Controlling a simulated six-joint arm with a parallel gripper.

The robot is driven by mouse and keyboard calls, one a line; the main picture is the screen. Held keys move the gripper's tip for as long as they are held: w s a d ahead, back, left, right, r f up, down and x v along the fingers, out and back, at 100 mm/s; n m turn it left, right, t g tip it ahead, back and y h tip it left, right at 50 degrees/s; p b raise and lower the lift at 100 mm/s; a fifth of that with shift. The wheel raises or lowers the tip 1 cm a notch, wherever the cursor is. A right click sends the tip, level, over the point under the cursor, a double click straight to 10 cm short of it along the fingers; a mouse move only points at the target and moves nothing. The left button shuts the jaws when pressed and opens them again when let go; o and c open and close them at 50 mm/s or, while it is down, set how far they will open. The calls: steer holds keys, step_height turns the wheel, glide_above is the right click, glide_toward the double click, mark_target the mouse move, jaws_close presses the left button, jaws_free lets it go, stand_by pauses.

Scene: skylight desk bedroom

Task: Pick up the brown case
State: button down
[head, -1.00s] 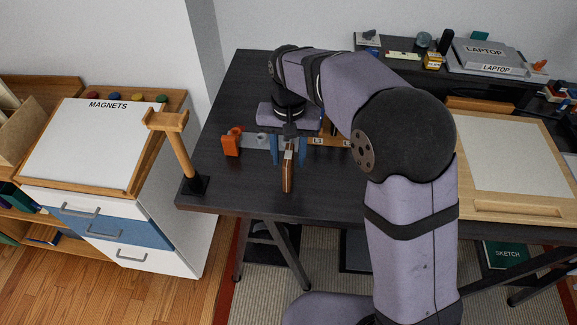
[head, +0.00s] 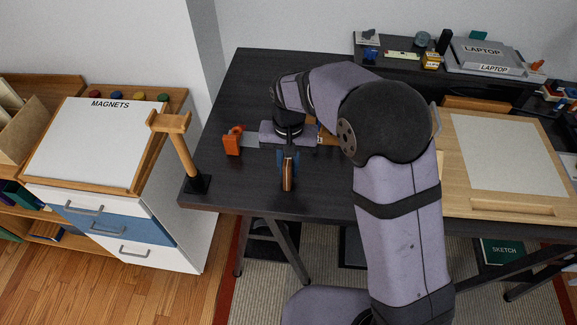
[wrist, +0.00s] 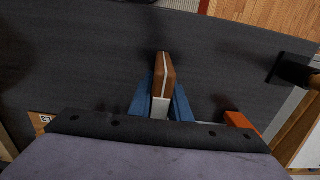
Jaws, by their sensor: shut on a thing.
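The brown case (head: 288,183) is a slim, upright brown piece with a pale band along its edge, near the left front of the dark desk (head: 245,187). My gripper (head: 288,166) points down over it with its blue fingers closed on its two sides. In the wrist view the case (wrist: 165,72) stands out between the blue fingers (wrist: 160,103), with a white part of it low between them. I cannot tell whether its underside touches the desk. My wrist hides the desk just behind it.
An orange-ended grey bar (head: 232,143) lies just left of my gripper. A wooden stand (head: 180,150) rises at the desk's left edge. A drawing board (head: 500,160) lies to the right, and a laptop (head: 487,53) at the back right.

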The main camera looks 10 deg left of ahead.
step_height(320, 180, up, 10)
steer(key=b, duration=0.2)
steer(key=shift+b, duration=0.3)
steer(key=shift+d+r, duration=0.1)
